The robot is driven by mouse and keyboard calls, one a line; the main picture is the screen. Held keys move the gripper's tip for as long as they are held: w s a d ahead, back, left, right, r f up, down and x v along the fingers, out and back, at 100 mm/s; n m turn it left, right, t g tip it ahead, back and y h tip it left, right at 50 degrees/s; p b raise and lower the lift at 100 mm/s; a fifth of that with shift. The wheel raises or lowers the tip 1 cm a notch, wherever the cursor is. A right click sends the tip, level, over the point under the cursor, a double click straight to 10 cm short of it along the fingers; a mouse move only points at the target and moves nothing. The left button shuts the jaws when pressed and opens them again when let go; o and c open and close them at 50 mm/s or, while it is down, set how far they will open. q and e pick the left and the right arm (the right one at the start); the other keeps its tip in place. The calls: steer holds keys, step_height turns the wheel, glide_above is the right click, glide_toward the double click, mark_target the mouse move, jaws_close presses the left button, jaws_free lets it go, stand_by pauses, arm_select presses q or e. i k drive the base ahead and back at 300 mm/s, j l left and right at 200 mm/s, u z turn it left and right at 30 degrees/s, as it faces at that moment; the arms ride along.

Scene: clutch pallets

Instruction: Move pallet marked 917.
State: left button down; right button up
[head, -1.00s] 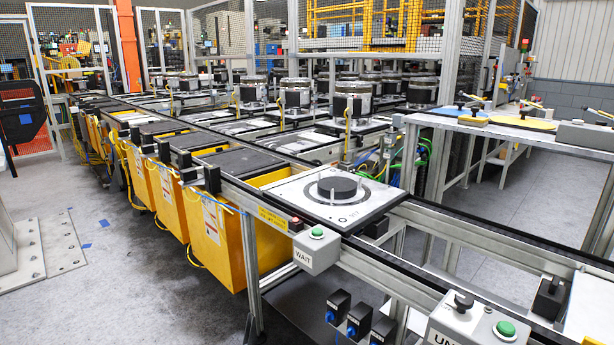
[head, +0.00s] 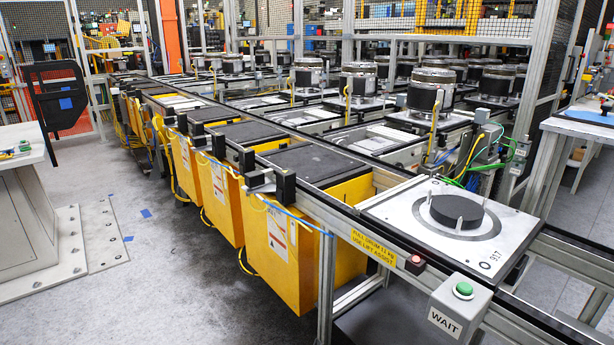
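The pallet marked 917 (head: 400,208) is a white square plate on the conveyor at the right. A round black disc (head: 457,210) sits on its middle inside a dark ring, with thin pins standing around it. The number 917 is printed near its right corner. A grey box labelled WAIT (head: 446,318) with a green button (head: 463,290) is fixed to the rail in front of the pallet. Neither of my grippers shows in the head view.
Yellow bins (head: 290,245) hang along the conveyor's near side. A yellow label (head: 374,248) and a red button (head: 415,262) are on the rail. Several drums on pallets, such as this one (head: 430,98), stand behind.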

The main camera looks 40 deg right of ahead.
mark_target(481, 239)
steer(key=i, duration=1.15)
steer(key=i+z, duration=0.3)
steer(key=i+j+z, duration=0.25)
steer(key=i, duration=0.2)
steer(key=z, duration=2.55)
